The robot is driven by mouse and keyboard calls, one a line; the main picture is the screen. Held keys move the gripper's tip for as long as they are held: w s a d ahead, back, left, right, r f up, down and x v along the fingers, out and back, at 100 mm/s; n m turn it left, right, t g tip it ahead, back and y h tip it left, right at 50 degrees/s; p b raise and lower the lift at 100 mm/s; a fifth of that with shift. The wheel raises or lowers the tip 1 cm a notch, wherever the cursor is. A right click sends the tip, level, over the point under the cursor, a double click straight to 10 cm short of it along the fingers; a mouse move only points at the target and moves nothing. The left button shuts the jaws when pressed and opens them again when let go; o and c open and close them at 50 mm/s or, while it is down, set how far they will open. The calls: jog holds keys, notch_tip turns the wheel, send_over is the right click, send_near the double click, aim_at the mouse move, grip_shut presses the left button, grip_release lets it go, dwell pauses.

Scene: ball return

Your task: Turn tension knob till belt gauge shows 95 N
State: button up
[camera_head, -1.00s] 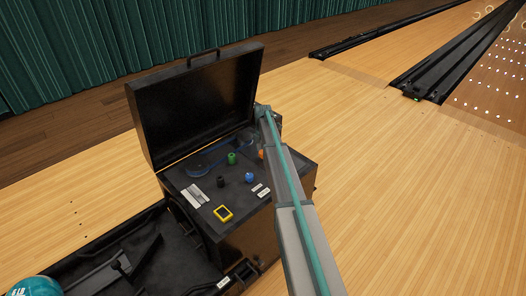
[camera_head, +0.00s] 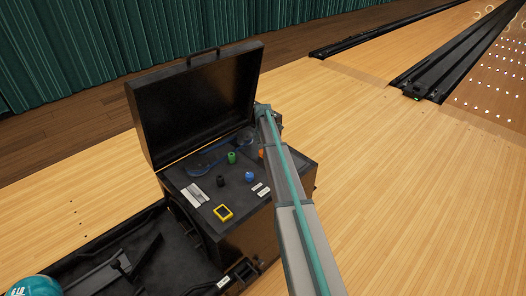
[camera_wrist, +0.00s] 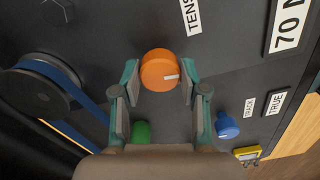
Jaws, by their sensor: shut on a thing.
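In the wrist view the round orange knob (camera_wrist: 156,66) sits between the two fingertips of my gripper (camera_wrist: 160,74), which is shut on it. A white mark on the knob points right. A cut-off label starting "TENS" (camera_wrist: 191,14) is just above it. In the head view a small part of the orange knob (camera_head: 261,154) shows beside my arm, which hides the gripper. A blue belt (camera_wrist: 88,101) runs around a dark pulley (camera_wrist: 42,88).
A plate reading "70" and a cut-off letter (camera_wrist: 289,25) is at upper right. A green knob (camera_head: 231,157), a blue knob (camera_head: 249,176) and a black knob (camera_head: 221,181) stand on the panel. The open lid (camera_head: 195,105) rises behind. A teal ball (camera_head: 35,286) is lower left.

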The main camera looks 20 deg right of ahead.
jog(key=m+b, duration=0.1)
jog(key=m, duration=1.1)
jog(key=shift+b, duration=0.35)
jog(key=m, duration=0.6)
jog(key=shift+m, duration=0.4)
jog(key=m, duration=0.5)
jog(key=shift+a+m+b, duration=0.1)
jog(key=shift+m+b, duration=0.2)
jog(key=shift+b, duration=0.1)
jog(key=m, duration=1.1)
jog(key=shift+m, duration=0.3)
jog(key=m, duration=1.2)
jog(key=shift+w, duration=0.1)
jog(key=shift+m, duration=0.3)
